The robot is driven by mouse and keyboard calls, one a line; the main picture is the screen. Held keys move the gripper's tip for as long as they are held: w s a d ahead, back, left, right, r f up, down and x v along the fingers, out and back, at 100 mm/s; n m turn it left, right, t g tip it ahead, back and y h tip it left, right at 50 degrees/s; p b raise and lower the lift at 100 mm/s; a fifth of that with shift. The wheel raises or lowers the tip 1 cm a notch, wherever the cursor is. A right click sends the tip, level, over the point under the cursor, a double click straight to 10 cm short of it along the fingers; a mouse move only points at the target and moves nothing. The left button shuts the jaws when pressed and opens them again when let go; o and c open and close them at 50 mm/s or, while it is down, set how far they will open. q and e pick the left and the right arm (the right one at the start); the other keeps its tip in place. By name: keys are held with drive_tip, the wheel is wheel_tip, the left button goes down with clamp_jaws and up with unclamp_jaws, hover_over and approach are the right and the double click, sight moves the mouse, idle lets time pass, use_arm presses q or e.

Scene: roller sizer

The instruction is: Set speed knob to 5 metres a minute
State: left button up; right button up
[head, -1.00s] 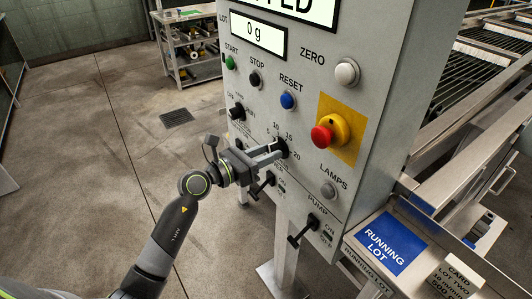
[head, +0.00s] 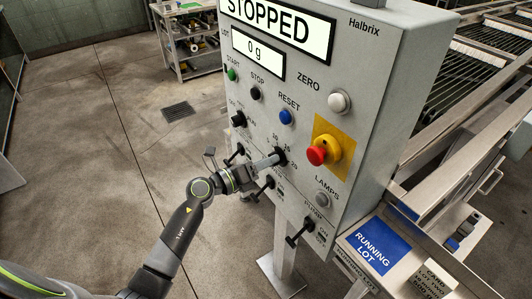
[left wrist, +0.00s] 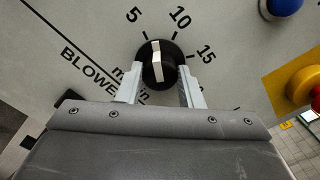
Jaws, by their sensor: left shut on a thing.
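The speed knob (left wrist: 160,64) is black with a white pointer bar, and sits on the grey panel among printed marks 5, 10 and 15. In the left wrist view its pointer stands nearly upright, between the 5 and 10 ticks. My left gripper (left wrist: 162,78) is shut on the knob, one finger on each side. In the head view the knob (head: 280,156) is partly hidden by the fingers of my left gripper (head: 274,159), and its scale is too small to read surely. My right gripper is not in view.
The display (head: 278,22) reads STOPPED, and the lot display (head: 258,52) reads 0 g. A blue RESET button (head: 286,117) and a red emergency stop (head: 318,155) sit near the knob. The blower switch (head: 269,182) and pump switch (head: 302,230) stick out below.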

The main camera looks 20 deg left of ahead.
use_arm(q)
drive_tip(key=shift+n+p, duration=1.3)
drive_tip(key=shift+n, duration=0.2)
drive_tip(key=o, duration=1)
drive_tip(key=shift+c, duration=0.2)
drive_tip(key=b+v, duration=0.5)
drive_tip(key=v, duration=1.2)
drive_tip(key=shift+a, duration=0.2)
drive_tip(key=shift+s+f, duration=0.1)
drive_tip(key=shift+s, duration=0.05)
